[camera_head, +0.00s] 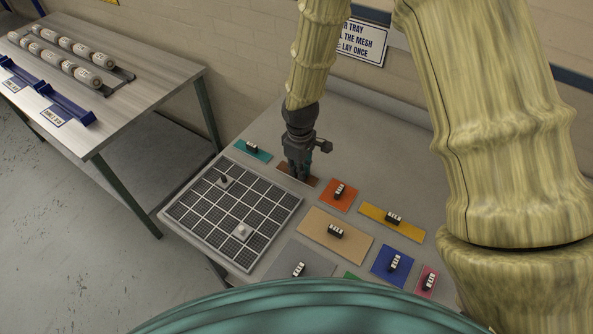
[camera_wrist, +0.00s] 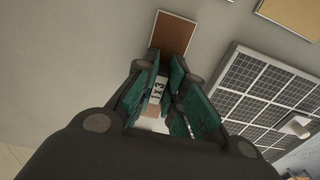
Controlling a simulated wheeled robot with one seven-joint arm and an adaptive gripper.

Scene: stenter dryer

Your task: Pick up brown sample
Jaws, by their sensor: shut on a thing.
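The brown sample (camera_head: 311,182) is a flat brown rectangle on the grey table, behind and right of the mesh tray. In the wrist view the brown sample (camera_wrist: 174,32) extends beyond my fingers. My gripper (camera_head: 297,174) is over it, pointing down. In the wrist view my gripper (camera_wrist: 160,92) has its teal fingers on either side of the sample's small labelled handle (camera_wrist: 158,90), closed on it. The fingers hide part of the sample. I cannot tell whether the sample is clear of the table.
The gridded mesh tray (camera_head: 205,229) with two small knobs lies left of the sample. A teal sample (camera_head: 262,156) and an orange sample (camera_head: 331,199) lie close by. Several other coloured samples are in front. A second table (camera_head: 150,80) with rollers stands at the left.

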